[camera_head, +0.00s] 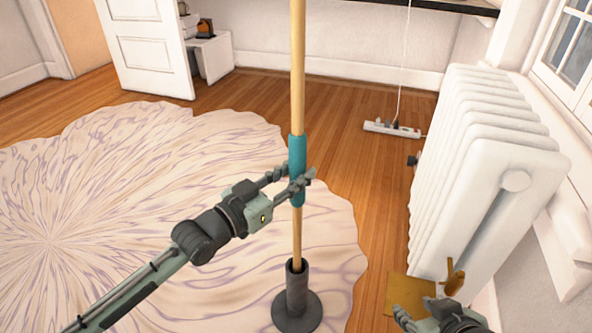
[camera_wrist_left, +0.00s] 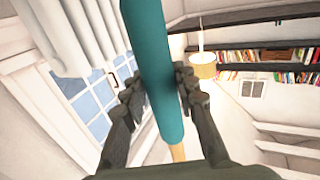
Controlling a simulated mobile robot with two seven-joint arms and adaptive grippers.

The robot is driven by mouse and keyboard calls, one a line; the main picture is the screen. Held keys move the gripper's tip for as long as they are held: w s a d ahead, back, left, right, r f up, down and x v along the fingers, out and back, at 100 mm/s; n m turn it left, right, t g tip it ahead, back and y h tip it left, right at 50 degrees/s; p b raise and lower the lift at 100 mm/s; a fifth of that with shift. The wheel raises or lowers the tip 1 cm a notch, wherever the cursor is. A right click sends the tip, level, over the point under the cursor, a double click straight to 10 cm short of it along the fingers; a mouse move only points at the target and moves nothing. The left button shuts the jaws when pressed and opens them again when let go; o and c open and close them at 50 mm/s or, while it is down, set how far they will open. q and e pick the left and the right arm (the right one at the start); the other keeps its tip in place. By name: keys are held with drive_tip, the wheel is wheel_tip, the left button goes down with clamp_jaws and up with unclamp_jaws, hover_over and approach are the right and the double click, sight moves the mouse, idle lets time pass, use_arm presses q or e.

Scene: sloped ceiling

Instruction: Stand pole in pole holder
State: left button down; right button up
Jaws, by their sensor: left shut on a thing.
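A tall wooden pole (camera_head: 298,70) stands upright in the head view, with a teal grip sleeve (camera_head: 297,150) around its middle. My left gripper (camera_head: 290,184) is shut on the teal sleeve. The sleeve also shows between the left fingers in the left wrist view (camera_wrist_left: 150,60). The dark pole holder (camera_head: 297,292), a round base with a short tube, stands on the rug's edge. The pole's lower end appears to be inside the tube's opening; how deep it sits is hidden. My right gripper (camera_head: 428,310) is partly in view at the bottom right; its finger state is unclear.
A white radiator (camera_head: 480,170) stands at the right below a window. A tan square (camera_head: 408,294) lies on the floor near the right gripper. A power strip (camera_head: 391,129) with a cord lies behind. The patterned rug (camera_head: 110,200) is clear at left.

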sight(294, 208)
idle(0.4)
use_arm(q)
drive_tip(key=shift+f+b, duration=2.95)
drive_tip(key=shift+f, duration=1.55)
drive_tip(key=c, duration=1.1)
unclamp_jaws()
drive_tip(key=shift+f, duration=0.15)
drive_tip(key=v, duration=1.2)
